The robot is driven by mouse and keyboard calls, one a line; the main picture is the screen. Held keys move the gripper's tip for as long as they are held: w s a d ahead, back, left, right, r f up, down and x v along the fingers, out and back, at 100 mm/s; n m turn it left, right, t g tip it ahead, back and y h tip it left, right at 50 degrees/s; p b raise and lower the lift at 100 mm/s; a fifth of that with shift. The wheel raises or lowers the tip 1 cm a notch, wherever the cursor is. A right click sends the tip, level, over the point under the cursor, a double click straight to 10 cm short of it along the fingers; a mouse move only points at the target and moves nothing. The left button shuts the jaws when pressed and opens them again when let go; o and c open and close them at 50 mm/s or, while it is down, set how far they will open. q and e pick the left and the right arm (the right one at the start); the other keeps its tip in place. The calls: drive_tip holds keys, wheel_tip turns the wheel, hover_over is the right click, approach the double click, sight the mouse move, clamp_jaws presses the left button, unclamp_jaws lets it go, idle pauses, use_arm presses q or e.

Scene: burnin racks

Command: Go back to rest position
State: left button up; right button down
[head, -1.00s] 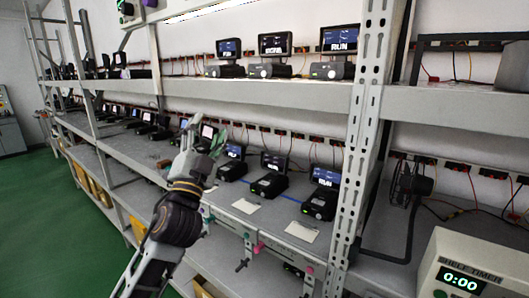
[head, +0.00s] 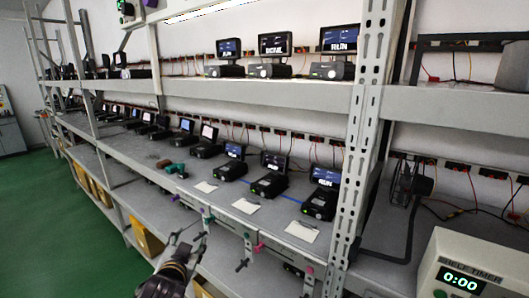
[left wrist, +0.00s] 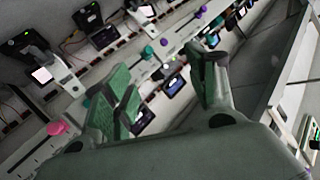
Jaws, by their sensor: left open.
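My left gripper (head: 188,241) shows at the bottom left of the head view, low in front of the racks, below the edge of the middle shelf. In the left wrist view its two green-padded fingers (left wrist: 165,88) stand apart with nothing between them. My right gripper is in neither view now. Black test devices with lit screens stand on the middle shelf, among them one reading RUN (head: 322,190). Three more stand on the upper shelf, one reading DONE (head: 272,55).
A shelf timer (head: 462,275) reading 0:00 stands at the lower right. A perforated upright (head: 362,140) rises right of centre. White cards (head: 246,205) and a teal and red tool (head: 178,169) lie on the middle shelf. Green floor (head: 35,210) is free at left.

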use_arm(q)
drive_tip(key=s+f+n+g+h, duration=0.2)
drive_tip(key=s+f+g, duration=0.9)
drive_tip(key=s+f, duration=1.3)
drive_tip(key=s+f+g, duration=0.1)
drive_tip(key=s+f, duration=0.2)
drive_tip(key=f, duration=2.9)
drive_tip(key=s+a+f, duration=0.2)
drive_tip(key=s+f, duration=0.7)
drive_tip(key=s, duration=0.2)
drive_tip(key=s+a+f+g, duration=0.1)
drive_tip(key=s+a+f, duration=0.1)
drive_tip(key=s+f, duration=0.8)
drive_tip(key=shift+s+a+f, duration=0.2)
drive_tip(key=shift+s, duration=0.45)
